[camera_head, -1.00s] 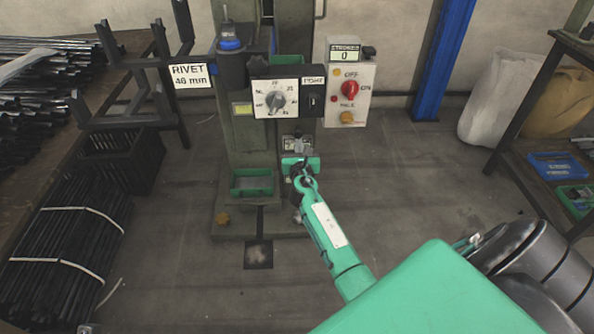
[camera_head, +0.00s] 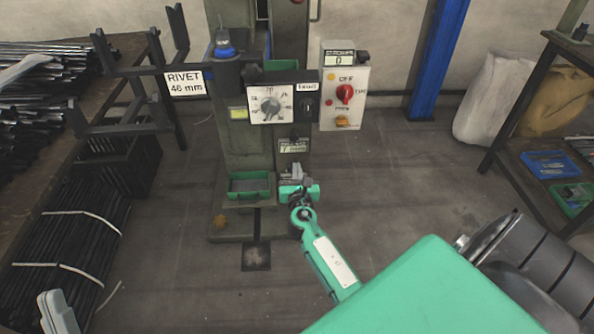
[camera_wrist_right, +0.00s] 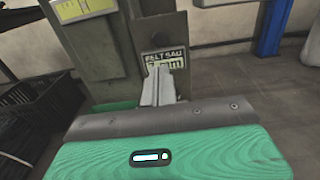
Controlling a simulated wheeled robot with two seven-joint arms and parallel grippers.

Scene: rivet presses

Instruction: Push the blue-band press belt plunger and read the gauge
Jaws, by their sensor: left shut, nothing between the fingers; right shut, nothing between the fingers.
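The press (camera_head: 255,160) stands in the middle of the head view, with a blue band (camera_head: 225,50) around a dark cylinder at its upper left. A small belt sag gauge (camera_head: 292,147) is on its column, with a mm reading whose digit is hard to read; it also shows in the right wrist view (camera_wrist_right: 166,62). My right gripper (camera_head: 298,170) is shut and empty just below the gauge; its fingers (camera_wrist_right: 160,74) cover part of it in the wrist view. My left gripper (camera_head: 47,297) is shut and empty at the bottom left.
A dial panel (camera_head: 270,105) and a control box (camera_head: 345,85) with a red knob and strokes display 0 are above. A green tray (camera_head: 250,186) sits on the press. Racks of rods (camera_head: 65,235) stand left; a shelf (camera_head: 520,160) stands right. The floor between is clear.

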